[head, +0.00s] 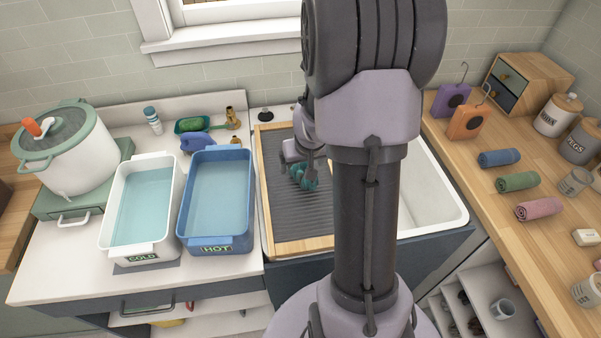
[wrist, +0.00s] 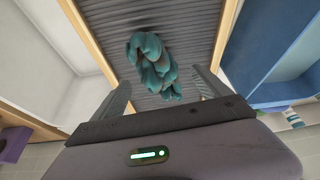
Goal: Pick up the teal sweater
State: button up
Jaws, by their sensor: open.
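The teal sweater (wrist: 152,64) lies crumpled in a twisted bundle on the grey ribbed drainboard. In the head view the sweater (head: 304,176) shows as a small teal lump, partly hidden by my gripper (head: 300,165). In the wrist view my gripper (wrist: 162,92) is open, with one finger at each side and the near end of the sweater between or just beyond them. I cannot tell whether the fingers touch it. The wood-framed drainboard (head: 283,215) sits over the left part of the sink.
A blue HOT basin (head: 215,240) and a white COLD basin (head: 115,225), both holding water, stand left of the drainboard. The white sink (head: 440,190) is open at right. Rolled blue (head: 499,158), green (head: 517,181) and pink (head: 539,210) towels lie on the right counter.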

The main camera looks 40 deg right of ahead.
aim_at(302, 164)
jog(key=b+x, duration=0.1)
jog(key=x, duration=0.3)
jog(key=shift+w+d+f, duration=0.1)
jog(key=shift+w+f, duration=0.05)
jog(key=shift+w, duration=0.05)
jog(key=c, duration=1.8)
